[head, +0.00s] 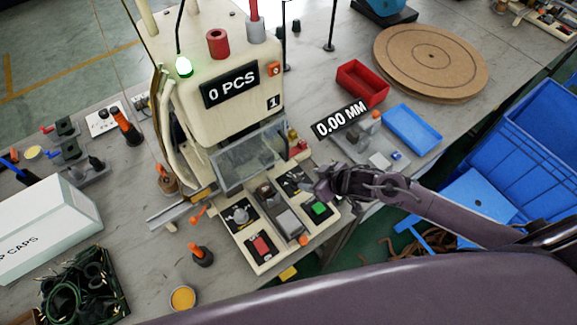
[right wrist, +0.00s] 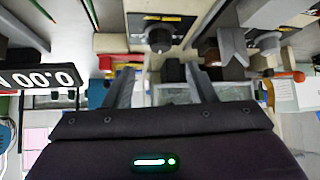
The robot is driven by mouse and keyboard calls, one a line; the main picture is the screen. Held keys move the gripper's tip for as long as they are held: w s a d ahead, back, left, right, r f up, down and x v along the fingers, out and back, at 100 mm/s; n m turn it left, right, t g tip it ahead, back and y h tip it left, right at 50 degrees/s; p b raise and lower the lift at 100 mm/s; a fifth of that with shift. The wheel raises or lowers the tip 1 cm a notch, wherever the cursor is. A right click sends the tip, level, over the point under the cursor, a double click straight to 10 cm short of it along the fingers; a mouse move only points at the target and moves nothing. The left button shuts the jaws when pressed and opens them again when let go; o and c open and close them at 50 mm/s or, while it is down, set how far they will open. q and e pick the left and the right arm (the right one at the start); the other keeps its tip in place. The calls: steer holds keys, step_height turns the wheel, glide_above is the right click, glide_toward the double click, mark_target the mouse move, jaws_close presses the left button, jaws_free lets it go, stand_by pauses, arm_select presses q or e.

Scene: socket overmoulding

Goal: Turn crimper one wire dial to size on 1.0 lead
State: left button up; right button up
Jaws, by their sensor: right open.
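Crimper one (head: 215,75) is the cream machine marked 1, with a "0 PCS" display (head: 231,85) and a lit green lamp. Its cream base has two black dial panels. A grey knob shows on the left panel (head: 240,214); the right panel (head: 291,182) is partly behind my right gripper. Dial markings are too small to read. My right gripper (head: 316,186) is open, at the right panel's edge. In the right wrist view, a dark round knob (right wrist: 158,38) lies beyond and between the open fingers (right wrist: 163,88), apart from them. My left gripper is not in view.
A red button (head: 261,245) and green button (head: 319,208) sit on the base front. A clear guard (head: 248,155) stands behind. A "0.00 MM" gauge (head: 341,118), red bin (head: 362,83) and blue tray (head: 412,128) lie right. An orange-topped tool (head: 201,255) stands front left.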

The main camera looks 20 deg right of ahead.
mark_target(297, 178)
steer(key=shift+w+a+f, duration=0.2)
steer(key=shift+w, duration=0.05)
steer(key=shift+w+a+f, duration=0.1)
steer(key=shift+w+f, duration=0.1)
steer(key=shift+f, duration=0.05)
steer(key=x, duration=0.2)
steer(key=shift+w+a+f+p, duration=0.1)
steer(key=shift+a+f+p, duration=0.05)
steer(key=shift+f+p, duration=0.2)
steer(key=shift+x, duration=1.2)
steer(key=shift+w+a+f, duration=0.1)
steer(key=shift+w+f, duration=0.1)
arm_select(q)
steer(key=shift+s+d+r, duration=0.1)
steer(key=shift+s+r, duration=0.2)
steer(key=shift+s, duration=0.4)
arm_select(e)
steer(key=shift+f, duration=0.1)
steer(key=c, duration=1)
